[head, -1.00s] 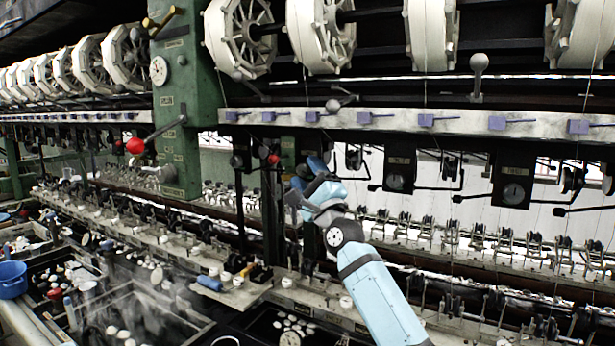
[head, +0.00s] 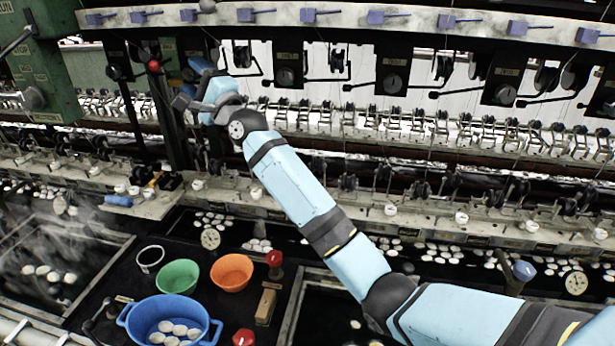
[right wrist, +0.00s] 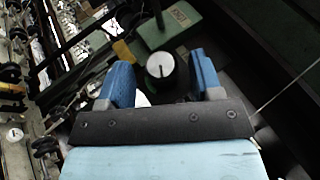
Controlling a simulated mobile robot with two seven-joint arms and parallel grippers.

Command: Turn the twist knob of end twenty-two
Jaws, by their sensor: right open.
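In the right wrist view a round twist knob (right wrist: 160,66) with a pale face and a dark pointer mark sits between the two blue fingers of my right gripper (right wrist: 163,78). The fingers are open, with a gap on both sides of the knob. In the head view my right gripper (head: 200,66) is up at the dark panels under the rail, and it hides the knob there. I cannot read an end number on this panel. Similar panels with round knobs (head: 395,83) run along to the right. My left gripper is not in view.
A red ball-ended lever (head: 154,66) stands just left of my right gripper. A green post (head: 35,75) is further left. Below are the reeling rail and a basin with a blue tub (head: 168,320), a green bowl (head: 177,277) and an orange bowl (head: 231,272).

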